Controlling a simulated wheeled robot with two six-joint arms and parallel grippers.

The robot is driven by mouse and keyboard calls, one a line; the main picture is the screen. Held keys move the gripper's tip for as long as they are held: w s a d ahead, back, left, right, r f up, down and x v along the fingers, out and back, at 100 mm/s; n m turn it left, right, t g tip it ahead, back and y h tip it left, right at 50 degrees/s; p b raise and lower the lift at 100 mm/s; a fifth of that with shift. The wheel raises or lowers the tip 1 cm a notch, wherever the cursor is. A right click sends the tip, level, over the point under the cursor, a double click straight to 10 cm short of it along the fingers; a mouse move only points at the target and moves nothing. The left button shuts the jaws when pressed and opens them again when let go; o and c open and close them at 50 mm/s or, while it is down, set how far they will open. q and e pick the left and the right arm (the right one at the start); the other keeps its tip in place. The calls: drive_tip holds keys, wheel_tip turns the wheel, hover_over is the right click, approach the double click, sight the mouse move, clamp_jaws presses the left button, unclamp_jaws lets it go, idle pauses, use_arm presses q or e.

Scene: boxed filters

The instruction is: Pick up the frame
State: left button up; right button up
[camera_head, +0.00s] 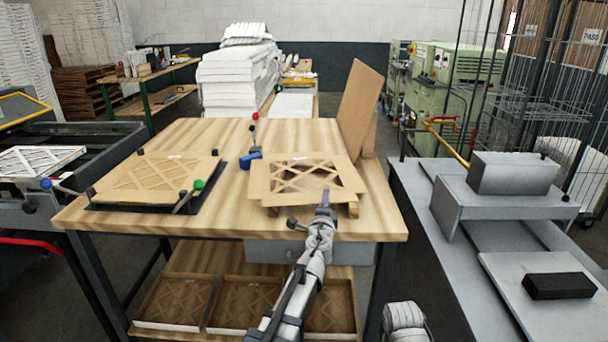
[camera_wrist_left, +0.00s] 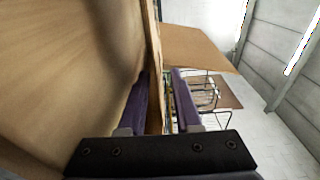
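A brown cardboard frame (camera_head: 262,185) with a lattice of diagonal strips lies on small supports on the right half of the wooden table. My left gripper (camera_head: 323,199) is at its front edge, right of the middle. In the left wrist view, the purple fingers of the left gripper (camera_wrist_left: 163,100) stand on either side of the frame's thin edge (camera_wrist_left: 154,65). A gap shows between the edge and the right finger, so the gripper looks open around it. A second similar frame (camera_head: 150,172) lies on a dark fixture at the table's left. My right gripper is not in view.
The wooden table (camera_head: 225,222) has bare room between the two frames. A brown board (camera_head: 360,105) leans at its back right. Clamps with a blue handle (camera_head: 250,158) and a green knob (camera_head: 199,184) stand nearby. Open boxes (camera_head: 240,300) sit below. A grey bench (camera_head: 430,215) is at right.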

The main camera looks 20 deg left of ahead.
use_arm(q)
clamp_jaws()
drive_tip(key=shift+r, duration=0.1)
idle(0.5)
wheel_tip(320, 180, up, 10)
drive_tip(key=p, duration=1)
drive_tip(key=shift+s+a+f+m+h, duration=0.1)
drive_tip(key=shift+a+m+h, duration=0.25)
drive_tip(key=shift+a, duration=0.75)
drive_tip(key=shift+s+a+f+m+h, duration=0.15)
drive_tip(key=shift+a+h, duration=0.35)
drive_tip(key=shift+a, duration=0.55)
drive_tip(key=shift+s+a+f+m+h, duration=0.1)
drive_tip(key=shift+a+m+h, duration=0.3)
drive_tip(key=shift+a, duration=0.7)
